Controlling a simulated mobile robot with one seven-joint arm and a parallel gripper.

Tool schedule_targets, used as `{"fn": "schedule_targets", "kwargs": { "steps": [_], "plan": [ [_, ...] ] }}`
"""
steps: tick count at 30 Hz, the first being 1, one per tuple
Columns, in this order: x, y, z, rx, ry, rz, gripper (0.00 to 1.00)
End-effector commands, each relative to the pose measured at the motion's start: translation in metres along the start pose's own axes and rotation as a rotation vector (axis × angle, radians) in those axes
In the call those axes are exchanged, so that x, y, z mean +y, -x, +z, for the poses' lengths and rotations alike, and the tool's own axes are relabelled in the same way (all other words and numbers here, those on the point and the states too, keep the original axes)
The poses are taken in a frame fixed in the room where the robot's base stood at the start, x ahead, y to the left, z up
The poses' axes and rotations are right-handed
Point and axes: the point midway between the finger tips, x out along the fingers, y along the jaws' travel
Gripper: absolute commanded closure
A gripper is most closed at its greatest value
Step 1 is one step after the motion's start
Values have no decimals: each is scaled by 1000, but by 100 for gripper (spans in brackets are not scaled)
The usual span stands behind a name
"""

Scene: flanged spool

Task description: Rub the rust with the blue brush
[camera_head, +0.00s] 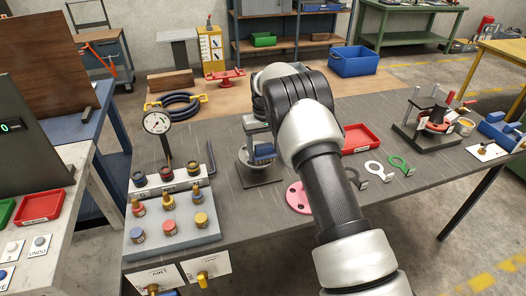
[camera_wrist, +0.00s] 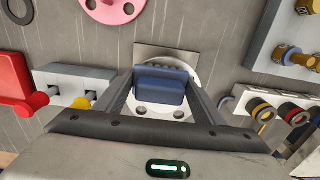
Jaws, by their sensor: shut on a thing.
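The blue brush (camera_wrist: 160,88) is a blue block between my two fingers in the wrist view. My gripper (camera_wrist: 160,76) is shut on it. The pale grey flanged spool (camera_wrist: 192,90) lies under the brush, and holes show in its flange. In the head view the spool (camera_head: 246,170) stands on a dark plate on the workbench, with the blue brush (camera_head: 264,153) at its side. I cannot tell whether the bristles touch the spool. No rust is clearly visible; the brush, my gripper and my arm hide part of the spool.
A grey block with coloured knobs (camera_head: 171,230) and a dial gauge (camera_head: 157,123) stand left of the spool. A pink disc (camera_head: 297,197) and a red tray (camera_head: 357,138) lie to the right. A dark fixture (camera_head: 432,125) is at the far right. Bare bench lies in front.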

Motion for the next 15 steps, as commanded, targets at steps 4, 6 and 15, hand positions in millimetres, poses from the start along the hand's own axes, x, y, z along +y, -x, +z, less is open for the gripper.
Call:
{"fn": "schedule_targets", "kwargs": {
  "steps": [4, 6, 15],
  "plan": [
    [1, 5, 3, -2, -1, 0, 58],
    [1, 22, 3, 3, -1, 0, 58],
    [3, 50, 9, 0, -3, 0, 58]
  ]
}}
